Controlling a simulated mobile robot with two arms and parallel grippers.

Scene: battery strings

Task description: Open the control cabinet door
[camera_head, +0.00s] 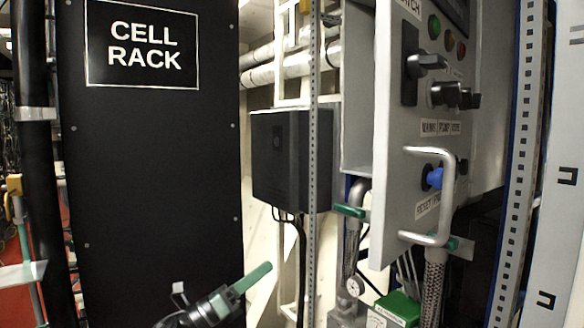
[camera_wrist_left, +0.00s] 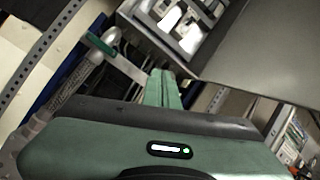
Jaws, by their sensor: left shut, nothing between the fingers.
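The grey control cabinet door (camera_head: 400,130) is on the right of the head view, with a latch knob, switches, coloured lamps and a pale bar handle (camera_head: 446,200). It appears to stand partly open. The wrist view shows a plain grey panel (camera_wrist_left: 260,55) beside a recess with white parts (camera_wrist_left: 185,28). My left gripper (camera_head: 252,278) is shut and empty, low and left of the door in the head view. In the wrist view its green fingertips (camera_wrist_left: 163,85) are below the panel's lower corner; whether they touch it I cannot tell. My right gripper is not in view.
A black cell rack panel (camera_head: 150,150) stands left. A dark box (camera_head: 290,155) hangs behind a perforated metal post (camera_head: 313,150). A perforated upright (camera_head: 520,150) stands right.

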